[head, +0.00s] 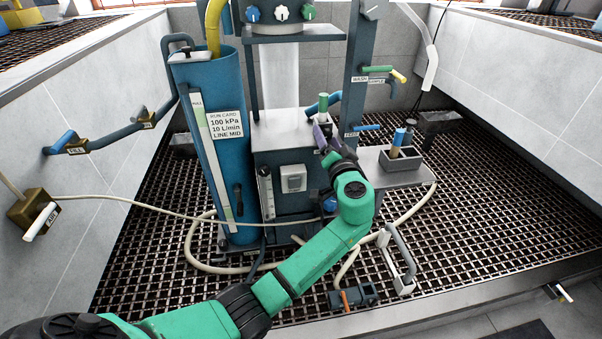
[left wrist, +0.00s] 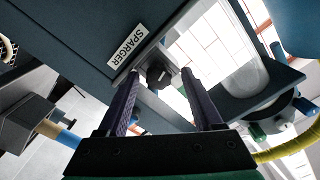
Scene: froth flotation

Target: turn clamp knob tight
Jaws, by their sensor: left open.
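In the left wrist view a small dark faceted knob (left wrist: 158,74) sits on a pale plate beside a white SPARGER label (left wrist: 129,47). I take it for the clamp knob, though no label says so. My left gripper (left wrist: 161,76) is open, with one purple finger on each side of the knob in this view. Gaps show between fingers and knob; I cannot tell how far beyond the tips it is. In the head view my left gripper (head: 326,136) is at the right front of the grey-blue machine (head: 285,150). The knob cannot be made out there. My right gripper is not in view.
A tall blue cylinder (head: 215,150) with a run card stands left. A small holder (head: 402,160) with upright items sits on a shelf right of my gripper. A pale hose (head: 190,245) and a blue block (head: 353,297) lie on the grating (head: 490,200), which is mostly clear at right.

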